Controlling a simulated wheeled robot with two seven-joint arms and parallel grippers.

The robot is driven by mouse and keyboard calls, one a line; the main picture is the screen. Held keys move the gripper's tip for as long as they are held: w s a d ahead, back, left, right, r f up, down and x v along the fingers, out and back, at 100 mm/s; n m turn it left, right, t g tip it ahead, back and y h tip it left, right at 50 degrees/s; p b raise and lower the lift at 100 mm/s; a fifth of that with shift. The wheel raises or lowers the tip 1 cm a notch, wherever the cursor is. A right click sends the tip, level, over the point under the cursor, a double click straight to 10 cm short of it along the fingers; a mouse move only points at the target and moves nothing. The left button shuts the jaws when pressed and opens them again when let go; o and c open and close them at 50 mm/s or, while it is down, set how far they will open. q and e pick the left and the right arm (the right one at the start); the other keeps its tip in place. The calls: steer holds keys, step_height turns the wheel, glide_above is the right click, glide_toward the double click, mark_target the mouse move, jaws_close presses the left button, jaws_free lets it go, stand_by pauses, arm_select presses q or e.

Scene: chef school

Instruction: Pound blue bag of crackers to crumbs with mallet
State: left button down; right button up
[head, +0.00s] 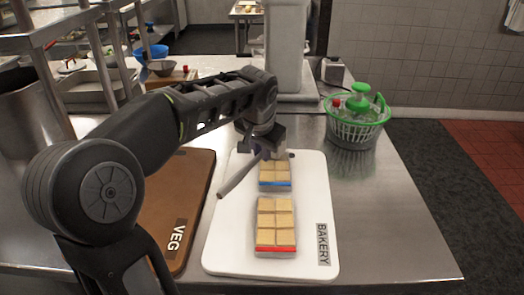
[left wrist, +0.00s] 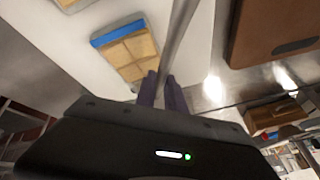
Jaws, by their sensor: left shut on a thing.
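The blue-banded bag of crackers (head: 275,176) lies on the far part of the white BAKERY board (head: 313,185), its crackers in whole squares. It also shows in the left wrist view (left wrist: 127,48). A second bag with a red band (head: 276,226) lies nearer on the same board. My left gripper (head: 262,150) is above the far part of the board, by the blue bag. It is shut on a grey rod, the mallet handle (head: 240,177), which slants down to the left in the head view. The mallet's head is hidden or hard to make out. My right gripper is not in view.
A brown VEG board (head: 190,205) lies to the left of the white board. The steel counter (head: 385,215) is clear on the right.

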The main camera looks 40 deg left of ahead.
arm_select(q)
steer(key=shift+f, duration=0.15)
step_height(320, 180, up, 6)
steer(key=p, duration=0.5)
